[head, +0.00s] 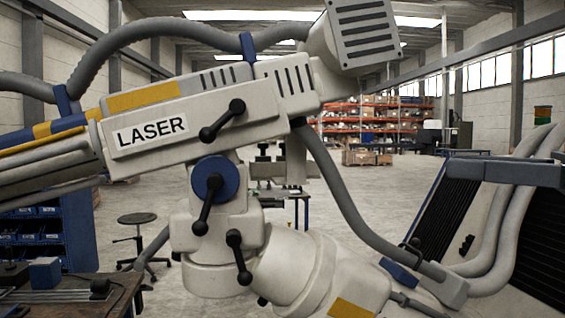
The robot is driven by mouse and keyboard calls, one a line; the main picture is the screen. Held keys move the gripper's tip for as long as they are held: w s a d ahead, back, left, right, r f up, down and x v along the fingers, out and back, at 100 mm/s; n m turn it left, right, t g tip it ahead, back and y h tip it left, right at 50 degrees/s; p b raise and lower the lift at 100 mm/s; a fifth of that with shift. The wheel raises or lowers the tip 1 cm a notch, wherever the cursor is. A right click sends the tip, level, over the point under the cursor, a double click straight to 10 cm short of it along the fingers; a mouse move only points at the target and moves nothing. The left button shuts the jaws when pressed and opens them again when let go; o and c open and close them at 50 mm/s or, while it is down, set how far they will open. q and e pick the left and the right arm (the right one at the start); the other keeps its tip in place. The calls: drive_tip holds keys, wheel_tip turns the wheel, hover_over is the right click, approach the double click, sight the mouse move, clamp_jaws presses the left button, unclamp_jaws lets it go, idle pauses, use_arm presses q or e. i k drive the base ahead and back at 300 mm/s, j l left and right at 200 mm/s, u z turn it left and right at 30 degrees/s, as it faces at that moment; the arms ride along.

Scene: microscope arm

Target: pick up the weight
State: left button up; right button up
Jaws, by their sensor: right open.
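I cannot make out a weight for certain in the head view. A large pale jointed arm (240,125) marked LASER fills the middle of the view and hides much behind it. It has black lever knobs and a blue round joint (207,177). My right gripper is open, but its fingertips are hard to tell apart from the pale machinery. I cannot see what is between its jaws. My left gripper does not show.
A workbench (130,282) at the lower left bears a blue block (45,272) and dark parts. A stool (137,220) stands behind it. Dark ribbed panels (447,205) and thick grey hoses (500,200) crowd the right. Open floor (365,190) lies beyond, before orange shelves (375,118).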

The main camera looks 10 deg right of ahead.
sight(279, 158)
drive_tip(key=i, duration=1.55)
